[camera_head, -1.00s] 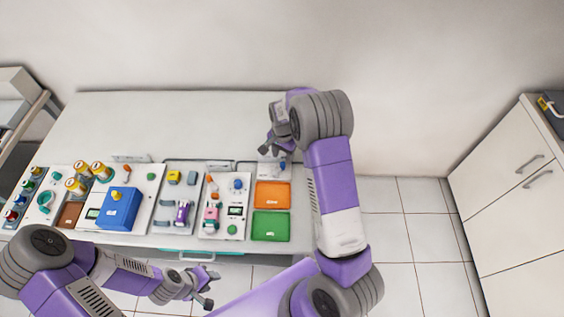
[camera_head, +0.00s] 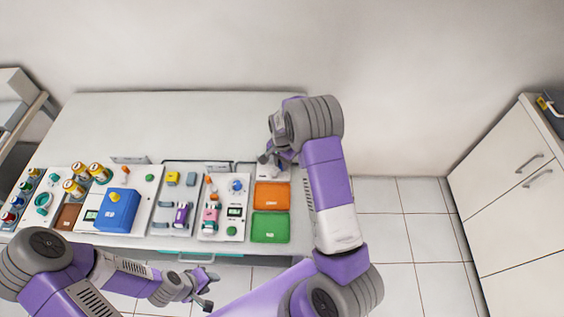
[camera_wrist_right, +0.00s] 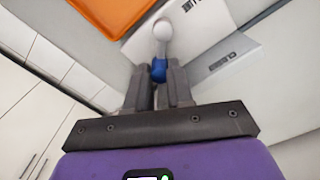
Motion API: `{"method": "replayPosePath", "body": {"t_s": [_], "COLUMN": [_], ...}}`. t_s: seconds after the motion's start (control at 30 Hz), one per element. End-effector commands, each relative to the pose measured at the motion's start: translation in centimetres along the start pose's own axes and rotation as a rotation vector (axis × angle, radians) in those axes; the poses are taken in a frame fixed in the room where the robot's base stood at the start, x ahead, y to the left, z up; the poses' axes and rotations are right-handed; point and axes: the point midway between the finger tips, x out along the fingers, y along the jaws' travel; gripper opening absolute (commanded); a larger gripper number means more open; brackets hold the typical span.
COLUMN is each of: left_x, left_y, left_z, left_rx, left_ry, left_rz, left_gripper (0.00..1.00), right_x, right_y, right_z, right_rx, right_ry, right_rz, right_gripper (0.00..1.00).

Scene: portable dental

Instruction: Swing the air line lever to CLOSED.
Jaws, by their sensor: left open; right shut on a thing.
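The air line lever shows in the right wrist view as a blue handle (camera_wrist_right: 159,71) joined to a pale round pivot (camera_wrist_right: 163,30) on a white plate (camera_wrist_right: 230,58). Part of a printed label ending in "LINE" shows beside it. My right gripper (camera_wrist_right: 160,80) is shut on the blue handle. In the head view my right gripper (camera_head: 266,158) is at the table's right end, just behind the orange tray, and hides most of the lever. I cannot read a CLOSED mark. My left gripper (camera_head: 205,288) is open and empty in front of the table.
An orange tray (camera_head: 272,196) and a green tray (camera_head: 270,228) lie in front of the lever. Panels with a blue box (camera_head: 117,211), yellow-capped jars and small parts fill the table's left and middle. The table's back strip (camera_head: 180,120) is clear.

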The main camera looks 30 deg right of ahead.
Motion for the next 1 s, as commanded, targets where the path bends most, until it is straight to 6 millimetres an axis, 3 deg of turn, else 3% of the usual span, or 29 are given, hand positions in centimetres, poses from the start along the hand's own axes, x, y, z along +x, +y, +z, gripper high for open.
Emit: {"method": "replayPosePath", "body": {"t_s": [0.37, 1.0], "left_x": [0.3, 1.6], "left_y": [-0.1, -0.6], "left_z": [0.0, -0.1], "left_rx": [0.000, 0.000], "left_ry": [0.000, 0.000], "left_rz": [0.000, 0.000], "left_gripper": [0.43, 0.43], "right_x": [0.1, 0.1], "right_y": [-0.2, -2.0], "right_z": [0.0, 0.0], "right_rx": [-0.063, -0.507], "right_ry": [-0.001, -0.001], "right_rz": [0.000, 0.001], "right_gripper": [0.00, 0.00]}}
